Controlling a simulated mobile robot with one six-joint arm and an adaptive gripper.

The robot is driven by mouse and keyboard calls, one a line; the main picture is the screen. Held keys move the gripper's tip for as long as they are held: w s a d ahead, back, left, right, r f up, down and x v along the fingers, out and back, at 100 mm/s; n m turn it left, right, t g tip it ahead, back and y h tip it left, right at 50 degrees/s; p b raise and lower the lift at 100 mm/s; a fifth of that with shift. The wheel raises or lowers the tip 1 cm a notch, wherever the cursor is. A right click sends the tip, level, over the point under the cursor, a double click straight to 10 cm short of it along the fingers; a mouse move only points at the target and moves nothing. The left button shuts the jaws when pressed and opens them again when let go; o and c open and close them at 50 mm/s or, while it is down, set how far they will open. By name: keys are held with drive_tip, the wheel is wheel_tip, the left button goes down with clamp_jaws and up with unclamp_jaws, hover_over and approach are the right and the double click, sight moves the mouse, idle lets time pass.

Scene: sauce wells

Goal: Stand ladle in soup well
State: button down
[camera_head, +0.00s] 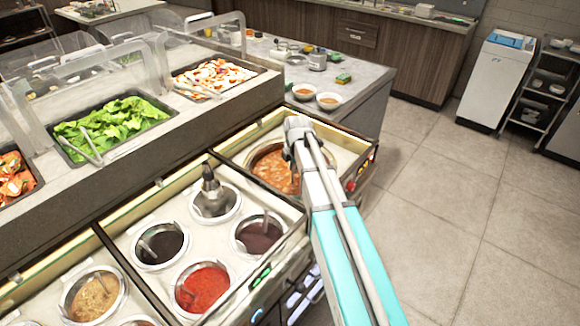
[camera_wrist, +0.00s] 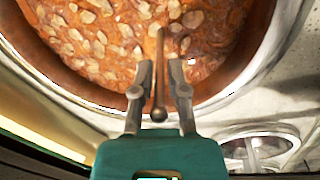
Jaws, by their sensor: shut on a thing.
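The soup well (camera_head: 268,178) is a round pot of orange-brown soup with pale chunks, set in the counter at the right end of the sauce wells. In the wrist view the soup well (camera_wrist: 262,35) fills the upper part, with its copper-brown inner wall showing. My gripper (camera_wrist: 160,75) is shut on the ladle (camera_wrist: 160,45), a thin brown handle with a rounded knob end toward me. The handle runs from the gripper over the soup. The ladle's bowl is not visible. In the head view my arm hides the gripper's fingers and part of the well.
Several sauce wells with utensils lie left of the soup, including a red sauce well (camera_head: 204,287) and a dark sauce well (camera_head: 160,246). A grey nozzle-like thing (camera_head: 211,183) stands in another well. Salad trays (camera_head: 112,128) sit behind clear guards. Open floor lies right.

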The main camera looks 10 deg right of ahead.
idle(0.3)
drive_tip(key=c, duration=0.6)
unclamp_jaws()
drive_tip(key=shift+o, duration=0.3)
drive_tip(key=o, duration=0.5)
drive_tip(key=shift+o, duration=0.2)
drive_tip(key=shift+r+p, duration=4.5)
drive_tip(key=shift+s, duration=0.1)
